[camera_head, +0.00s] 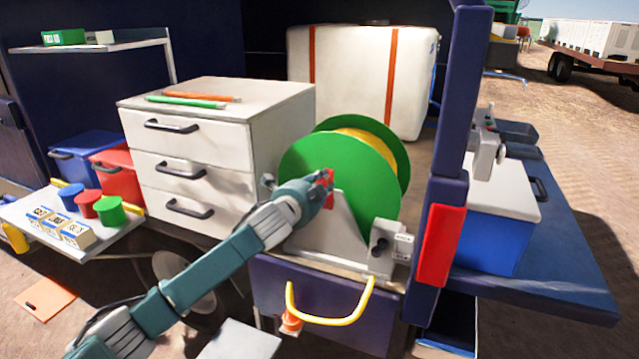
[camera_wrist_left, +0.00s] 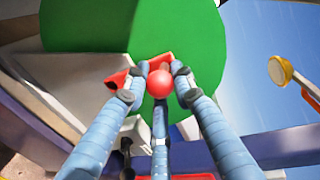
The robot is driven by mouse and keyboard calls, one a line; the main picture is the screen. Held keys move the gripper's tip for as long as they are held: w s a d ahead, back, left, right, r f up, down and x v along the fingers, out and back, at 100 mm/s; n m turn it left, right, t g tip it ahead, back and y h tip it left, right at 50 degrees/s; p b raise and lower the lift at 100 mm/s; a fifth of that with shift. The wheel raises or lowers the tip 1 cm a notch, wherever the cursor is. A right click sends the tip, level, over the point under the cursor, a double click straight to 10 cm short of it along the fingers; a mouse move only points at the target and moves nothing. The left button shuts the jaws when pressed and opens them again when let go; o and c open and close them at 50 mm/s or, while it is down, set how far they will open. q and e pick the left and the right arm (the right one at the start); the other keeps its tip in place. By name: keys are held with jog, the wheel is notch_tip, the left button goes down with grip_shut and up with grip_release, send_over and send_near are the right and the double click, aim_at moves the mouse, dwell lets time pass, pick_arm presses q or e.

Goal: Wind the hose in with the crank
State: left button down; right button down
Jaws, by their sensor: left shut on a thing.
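The hose reel (camera_head: 310,160) has two green discs with yellow hose (camera_head: 372,148) wound between them, on a light grey stand (camera_head: 335,230). A red crank (camera_head: 328,188) sits at the front disc's centre. My left gripper (camera_head: 322,190) reaches it from the lower left. In the left wrist view my gripper's fingers (camera_wrist_left: 160,80) close around the crank's round red knob (camera_wrist_left: 159,84), with the red crank arm (camera_wrist_left: 120,78) behind it against the green disc (camera_wrist_left: 185,40). A yellow loop (camera_head: 330,320) hangs below the stand, with an orange piece at its left end. My right gripper is not in view.
A white drawer cabinet (camera_head: 190,150) stands left of the reel. A dark blue post (camera_head: 452,150) with a red block (camera_head: 440,245) stands to the right. A blue cooler (camera_head: 490,235) with a white lid is beyond it. A white tank (camera_head: 345,80) stands behind the reel.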

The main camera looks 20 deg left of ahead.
pick_arm(q)
jog(key=shift+d, duration=0.15)
jog(key=c, duration=1.5)
grip_release()
jog(key=shift+d, duration=0.1)
jog(key=shift+o, duration=0.2)
jog(key=s+r, duration=0.2)
jog(key=s, duration=0.9)
jog(key=shift+s+a, duration=0.2)
jog(key=shift+s, duration=0.2)
jog(key=shift+f, duration=0.1)
